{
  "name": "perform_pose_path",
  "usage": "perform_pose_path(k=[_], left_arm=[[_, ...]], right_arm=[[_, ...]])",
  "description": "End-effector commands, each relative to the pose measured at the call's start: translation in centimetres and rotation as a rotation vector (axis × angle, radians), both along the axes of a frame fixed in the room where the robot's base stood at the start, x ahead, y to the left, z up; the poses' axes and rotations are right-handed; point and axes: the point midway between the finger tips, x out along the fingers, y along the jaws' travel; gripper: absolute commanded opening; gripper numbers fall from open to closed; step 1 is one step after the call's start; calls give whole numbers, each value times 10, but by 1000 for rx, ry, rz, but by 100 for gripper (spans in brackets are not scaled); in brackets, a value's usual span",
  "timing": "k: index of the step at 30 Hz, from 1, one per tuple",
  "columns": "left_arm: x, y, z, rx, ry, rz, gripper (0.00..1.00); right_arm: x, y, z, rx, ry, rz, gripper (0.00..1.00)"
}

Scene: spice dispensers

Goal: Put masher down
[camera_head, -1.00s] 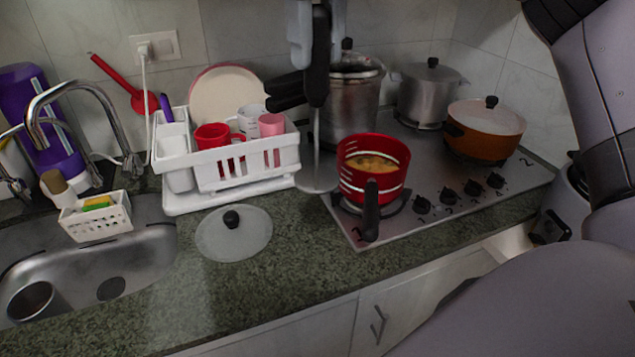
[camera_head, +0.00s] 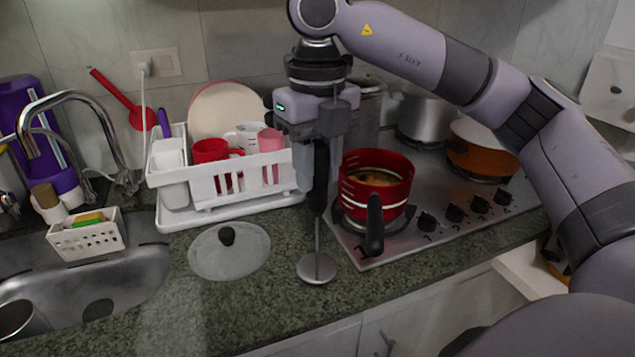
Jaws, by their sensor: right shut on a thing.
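The masher (camera_head: 317,267) has a black handle and a round metal head. It hangs upright in my right gripper (camera_head: 320,165), which is shut on the handle. The head is low over the green stone counter (camera_head: 250,310), between the glass lid and the hob; I cannot tell whether it touches the counter. The red pot (camera_head: 390,192) with yellowish food stands on the hob just right of the masher. My left gripper is not in view.
A glass lid (camera_head: 229,251) lies on the counter left of the masher. The white dish rack (camera_head: 240,185) with cups stands behind it. The sink (camera_head: 140,290) is at left, the hob (camera_head: 440,205) at right. The front counter is clear.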

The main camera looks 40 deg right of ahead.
Motion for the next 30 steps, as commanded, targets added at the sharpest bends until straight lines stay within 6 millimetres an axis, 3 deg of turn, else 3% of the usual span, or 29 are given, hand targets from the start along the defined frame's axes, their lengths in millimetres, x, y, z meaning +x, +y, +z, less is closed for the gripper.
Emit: perform_pose_path(k=[4,16,17,18,30], left_arm=[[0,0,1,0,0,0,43],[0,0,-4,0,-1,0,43],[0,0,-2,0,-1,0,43],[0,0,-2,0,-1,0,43],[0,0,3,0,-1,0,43]], right_arm=[[0,-1,-22,-1,2,-1,1],[0,0,-29,0,0,1,1],[0,0,-28,-1,1,1,41],[0,0,-27,-1,1,1,54],[0,0,-22,-1,1,0,57]])
